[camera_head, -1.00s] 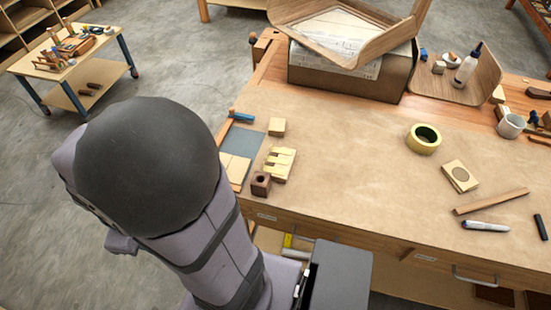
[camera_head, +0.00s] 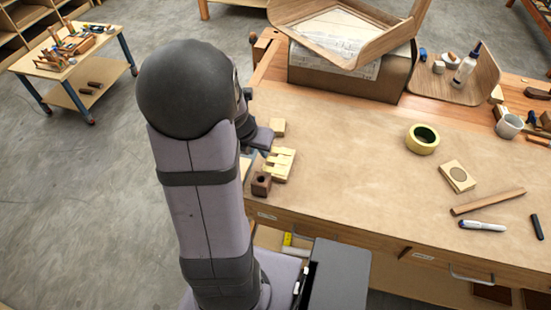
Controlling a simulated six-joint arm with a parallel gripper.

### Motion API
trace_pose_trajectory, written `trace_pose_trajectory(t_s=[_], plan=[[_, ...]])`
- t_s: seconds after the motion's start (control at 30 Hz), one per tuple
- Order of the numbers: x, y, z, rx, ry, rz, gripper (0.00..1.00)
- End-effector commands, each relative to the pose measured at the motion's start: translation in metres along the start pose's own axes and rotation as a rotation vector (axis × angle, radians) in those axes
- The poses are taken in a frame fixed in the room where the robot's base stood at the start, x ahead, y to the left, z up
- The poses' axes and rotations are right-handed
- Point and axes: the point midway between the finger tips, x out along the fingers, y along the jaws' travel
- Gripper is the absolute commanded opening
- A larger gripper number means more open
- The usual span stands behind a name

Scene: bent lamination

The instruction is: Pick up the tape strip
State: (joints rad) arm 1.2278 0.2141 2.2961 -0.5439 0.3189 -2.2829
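Several short yellow tape strips (camera_head: 282,158) lie across a small pale wooden block (camera_head: 273,176) at the left part of the workbench. My gripper (camera_head: 262,142) shows only in part past my arm, just behind and left of the strips. My arm hides much of it, and its fingers are too small and covered to tell whether they are open or shut. I cannot tell whether it touches a strip. A yellow tape roll (camera_head: 423,139) lies farther right on the bench.
A small pale block (camera_head: 278,127) sits just behind the strips, and a dark block with a hole (camera_head: 261,184) sits in front. A large box (camera_head: 350,78) with bent wood on top stands at the back. The middle of the bench (camera_head: 345,160) is clear.

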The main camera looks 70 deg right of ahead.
Motion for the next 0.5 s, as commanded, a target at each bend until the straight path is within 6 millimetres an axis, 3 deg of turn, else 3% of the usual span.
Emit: trace_pose_trajectory(t_s=[0.23,0.5], plan=[[0.004,-0.008,0.004,-0.038,-0.005,-0.006,0.24],[0.024,-0.008,0.004,-0.035,-0.005,-0.006,0.24]])
